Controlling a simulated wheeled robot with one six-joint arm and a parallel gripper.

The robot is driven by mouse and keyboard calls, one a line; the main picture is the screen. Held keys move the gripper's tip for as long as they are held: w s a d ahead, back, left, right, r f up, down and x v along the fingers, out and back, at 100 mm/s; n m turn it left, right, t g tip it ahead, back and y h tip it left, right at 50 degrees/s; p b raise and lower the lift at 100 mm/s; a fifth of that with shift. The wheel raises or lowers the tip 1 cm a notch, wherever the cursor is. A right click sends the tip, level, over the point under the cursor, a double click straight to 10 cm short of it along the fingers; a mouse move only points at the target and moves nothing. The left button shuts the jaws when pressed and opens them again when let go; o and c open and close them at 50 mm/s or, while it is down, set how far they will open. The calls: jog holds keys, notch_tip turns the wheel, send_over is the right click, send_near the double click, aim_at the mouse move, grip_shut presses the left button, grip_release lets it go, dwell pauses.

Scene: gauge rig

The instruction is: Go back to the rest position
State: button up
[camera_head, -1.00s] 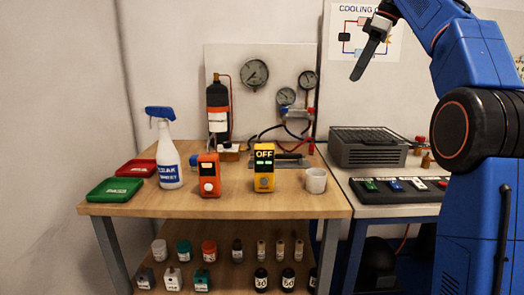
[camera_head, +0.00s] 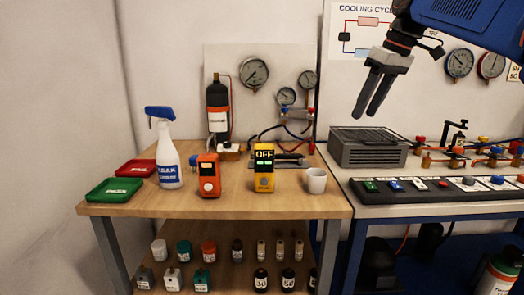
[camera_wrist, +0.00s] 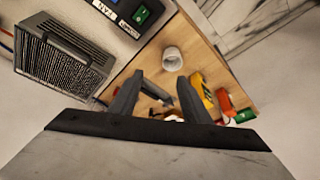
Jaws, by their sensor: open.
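My gripper (camera_head: 372,92) is raised in the air in front of the back wall, above the left part of the right-hand bench. Its two dark fingers point down and stand apart, with nothing between them. In the wrist view, the fingers of my gripper (camera_wrist: 160,97) show apart over the scene far below, touching nothing. My blue arm reaches in from the upper right corner of the head view.
The wooden table (camera_head: 130,208) holds a spray bottle (camera_head: 168,150), an orange device (camera_head: 209,176), a yellow device (camera_head: 264,168) and a white cup (camera_head: 316,181). A grey vented box (camera_head: 368,148) stands on the right bench, below my gripper. The air around my gripper is clear.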

jog(key=s+d+f+m+t+h, duration=0.1)
jog(key=s+f+m, duration=0.2)
jog(key=s+f, duration=1.1)
jog(key=s+d+f+m+h, duration=0.1)
jog(key=s+f+m, duration=0.3)
jog(key=s+f, duration=1)
notch_tip(320, 180, down, 8)
jog(key=shift+s+r+t+h, duration=0.2)
jog(key=shift+s+t+h, duration=0.1)
jog(key=shift+t, duration=0.1)
